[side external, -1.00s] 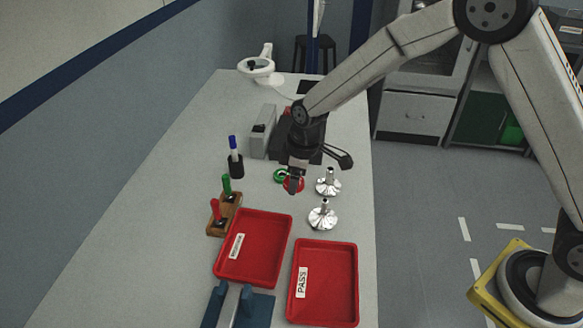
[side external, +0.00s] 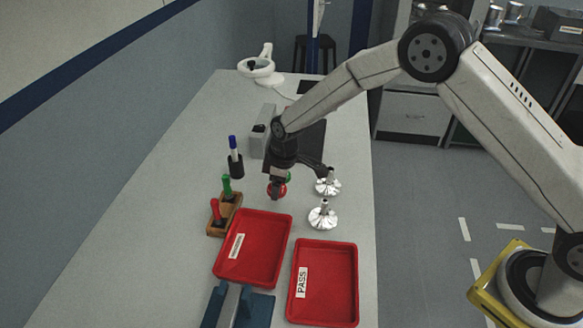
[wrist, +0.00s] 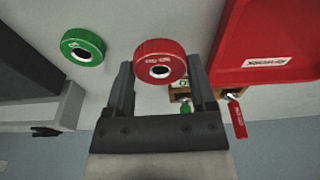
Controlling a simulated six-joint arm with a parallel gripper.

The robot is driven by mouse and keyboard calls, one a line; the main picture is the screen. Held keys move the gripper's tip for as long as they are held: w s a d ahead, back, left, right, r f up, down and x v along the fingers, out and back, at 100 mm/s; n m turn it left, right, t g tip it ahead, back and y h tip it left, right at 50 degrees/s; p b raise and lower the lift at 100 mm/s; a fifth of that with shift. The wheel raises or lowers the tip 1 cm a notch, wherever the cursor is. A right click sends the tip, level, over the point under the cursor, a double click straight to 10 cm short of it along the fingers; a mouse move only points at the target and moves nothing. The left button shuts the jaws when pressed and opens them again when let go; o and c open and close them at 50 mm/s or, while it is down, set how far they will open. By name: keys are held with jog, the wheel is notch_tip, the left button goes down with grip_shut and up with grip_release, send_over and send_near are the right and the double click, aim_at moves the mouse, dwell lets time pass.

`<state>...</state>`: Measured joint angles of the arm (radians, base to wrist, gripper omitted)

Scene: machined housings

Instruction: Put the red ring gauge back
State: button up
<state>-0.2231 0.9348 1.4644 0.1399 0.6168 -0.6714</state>
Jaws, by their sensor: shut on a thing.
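The red ring gauge (wrist: 160,62) is between the fingertips of my gripper (wrist: 160,75) in the wrist view, and the gripper is shut on it. In the side external view the red ring (side external: 277,191) shows at the tip of my gripper (side external: 276,187), partly covered by the fingers. I cannot tell how high it is above the table. The green ring gauge (wrist: 83,47) lies apart on the table to the left in the wrist view; in the side external view it (side external: 289,178) is mostly hidden behind the gripper.
A wooden stand (side external: 231,217) with red-handled and green-handled gauges is left of the gripper. Two red trays (side external: 285,226) (side external: 352,262) lie in front. Two shiny metal housings (side external: 322,217) (side external: 328,187) stand to the right. A pen holder (side external: 236,168) is at left.

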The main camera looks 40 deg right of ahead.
aim_at(277, 202)
jog(key=shift+w+f, duration=0.2)
jog(key=shift+f, duration=1.55)
jog(key=shift+f, duration=0.15)
jog(key=o, duration=1.3)
jog(key=shift+o, duration=0.2)
jog(key=r, duration=0.4)
jog(key=s+r, duration=0.1)
jog(key=r, duration=0.3)
jog(key=d+r, duration=0.1)
jog(key=r, duration=0.3)
jog(key=shift+s+d, duration=0.1)
jog(key=shift+s, duration=0.05)
jog(key=shift+d+r, duration=0.1)
